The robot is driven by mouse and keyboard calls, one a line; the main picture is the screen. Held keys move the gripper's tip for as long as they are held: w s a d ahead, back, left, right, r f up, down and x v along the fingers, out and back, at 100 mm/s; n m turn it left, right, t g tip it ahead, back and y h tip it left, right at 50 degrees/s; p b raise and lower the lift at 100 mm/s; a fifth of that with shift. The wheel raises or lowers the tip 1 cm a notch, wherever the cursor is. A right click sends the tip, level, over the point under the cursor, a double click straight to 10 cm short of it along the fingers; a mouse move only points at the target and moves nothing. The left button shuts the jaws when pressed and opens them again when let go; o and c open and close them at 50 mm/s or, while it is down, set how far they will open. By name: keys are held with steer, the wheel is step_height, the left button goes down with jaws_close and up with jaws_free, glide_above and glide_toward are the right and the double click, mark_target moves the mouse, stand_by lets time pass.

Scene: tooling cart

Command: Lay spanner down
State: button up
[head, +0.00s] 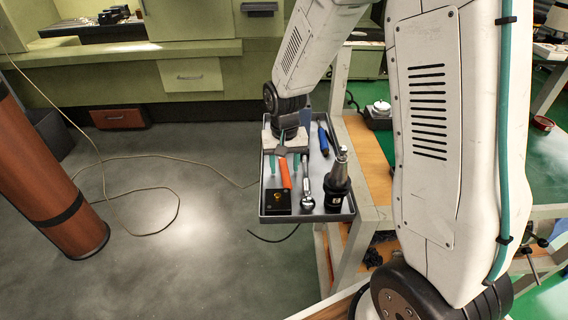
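A grey tray (345,214) stands at the edge of the cart, with several tools in it. A silver spanner-like tool (306,184) lies lengthwise in the tray, its rounded end toward the front. My gripper (284,160) is low over the back left of the tray, pointing down. Two teal strips that look like its fingertips show on either side of the top of an orange-handled tool (286,175). I cannot tell whether the fingers touch or hold anything, as the view is small and the gripper's body hides the tray's back left part.
A black tool holder with a metal tip (337,190) stands upright at the tray's front right. A black block (278,203) sits at the front left. A blue-handled tool (323,139) lies at the back right. A wood-topped bench (368,160) adjoins the tray's right side.

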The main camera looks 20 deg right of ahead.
step_height(320, 180, up, 8)
steer(key=shift+f, duration=0.1)
steer(key=shift+s+r, duration=0.2)
steer(key=shift+r, duration=0.15)
steer(key=s+r+n, duration=0.1)
steer(key=s+r, duration=0.3)
steer(key=s, duration=0.4)
steer(key=s+d+r+n, duration=0.1)
steer(key=s+r, duration=0.4)
steer(key=s, duration=0.4)
steer(key=s+r+n+t, duration=0.1)
steer(key=s+r, duration=0.3)
steer(key=s, duration=0.5)
steer(key=shift+s+d+r, duration=0.15)
steer(key=shift+s+r, duration=0.05)
steer(key=shift+r, duration=0.15)
steer(key=shift+o, duration=0.2)
steer(key=shift+w+r, duration=0.1)
steer(key=shift+w, duration=0.05)
